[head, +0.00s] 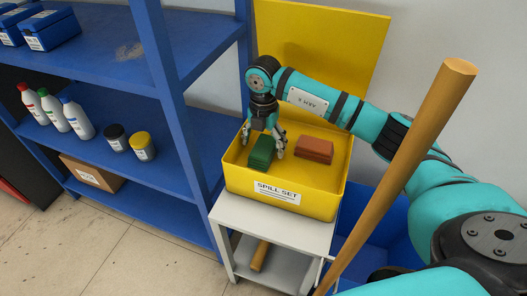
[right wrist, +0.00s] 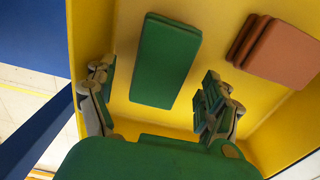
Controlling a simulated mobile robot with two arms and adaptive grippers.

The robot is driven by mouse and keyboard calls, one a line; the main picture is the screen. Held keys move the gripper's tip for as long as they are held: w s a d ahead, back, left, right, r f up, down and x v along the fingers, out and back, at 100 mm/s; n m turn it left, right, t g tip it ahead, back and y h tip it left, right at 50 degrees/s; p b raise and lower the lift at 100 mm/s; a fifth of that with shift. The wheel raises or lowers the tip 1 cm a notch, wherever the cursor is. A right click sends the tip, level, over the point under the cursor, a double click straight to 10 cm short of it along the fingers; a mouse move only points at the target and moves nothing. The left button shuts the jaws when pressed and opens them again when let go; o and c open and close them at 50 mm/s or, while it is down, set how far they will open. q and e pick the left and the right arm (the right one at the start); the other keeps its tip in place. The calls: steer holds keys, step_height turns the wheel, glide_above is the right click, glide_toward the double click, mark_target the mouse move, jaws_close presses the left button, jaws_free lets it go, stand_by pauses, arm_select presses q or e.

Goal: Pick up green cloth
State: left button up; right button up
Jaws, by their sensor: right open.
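The green cloth (head: 262,151) is a folded block lying in the left part of the yellow spill set box (head: 280,199). It also shows in the right wrist view (right wrist: 166,60), flat on the yellow floor of the box. My right gripper (head: 263,146) reaches down into the box over the green cloth. Its fingers (right wrist: 155,105) are open, one on each side of the cloth's width in the right wrist view, with nothing between them gripped. Whether they touch the cloth I cannot tell. My left gripper is not in view.
A folded brown-red cloth (head: 314,150) lies to the right in the same box. The box's yellow lid (head: 320,45) stands open behind. The box sits on a grey stand (head: 272,233). A blue shelf (head: 150,180) stands close on the left. A wooden pole (head: 400,175) slants at the right.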

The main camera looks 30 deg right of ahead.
mark_target(264, 147)
steer(key=shift+f, duration=1.25)
steer(key=c, duration=0.8)
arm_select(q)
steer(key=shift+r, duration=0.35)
arm_select(e)
steer(key=c, duration=0.4)
steer(key=shift+r, duration=0.1)
steer(key=shift+c, duration=0.2)
steer(key=shift+r, duration=0.35)
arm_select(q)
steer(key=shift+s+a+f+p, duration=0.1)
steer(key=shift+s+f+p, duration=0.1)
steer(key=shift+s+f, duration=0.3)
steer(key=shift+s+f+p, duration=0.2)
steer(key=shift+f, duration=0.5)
arm_select(e)
step_height(264, 147, up, 9)
steer(key=shift+r, duration=0.1)
